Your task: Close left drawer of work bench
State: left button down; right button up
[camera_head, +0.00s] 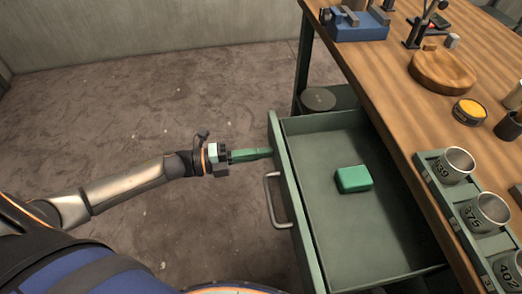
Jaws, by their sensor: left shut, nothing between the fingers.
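The left drawer (327,203) of the work bench (385,78) is pulled out, its inside in full view. Its green front panel (283,172) faces left and carries a metal handle (269,200). A green block (354,179) lies inside the drawer. My left gripper (268,152) is shut and empty. Its fingertips are at the outer face of the drawer front, above the handle in the picture; I cannot tell whether they touch it. My right gripper is out of view.
On the bench top are a blue vise (357,25), a round wooden block (441,70), a yellow tin (469,111) and a rack with several numbered metal cups (457,163). A dark round container (318,99) stands behind the drawer. The floor (140,110) at left is clear.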

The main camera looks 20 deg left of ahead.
pick_arm(q)
jog(key=b, duration=0.3)
send_near(349, 148)
jog(key=w+d+r, duration=0.1)
jog(key=d, duration=0.1)
jog(key=w+d+r, duration=0.1)
jog(key=w+d, duration=0.1)
jog(key=d, duration=0.1)
jog(key=w+d+r, duration=0.1)
jog(key=w+d, duration=0.1)
jog(key=d, duration=0.1)
jog(key=shift+w+d+r, duration=0.1)
jog(key=shift+w, duration=0.05)
jog(key=shift+d+r, duration=0.1)
jog(key=shift+r, duration=0.15)
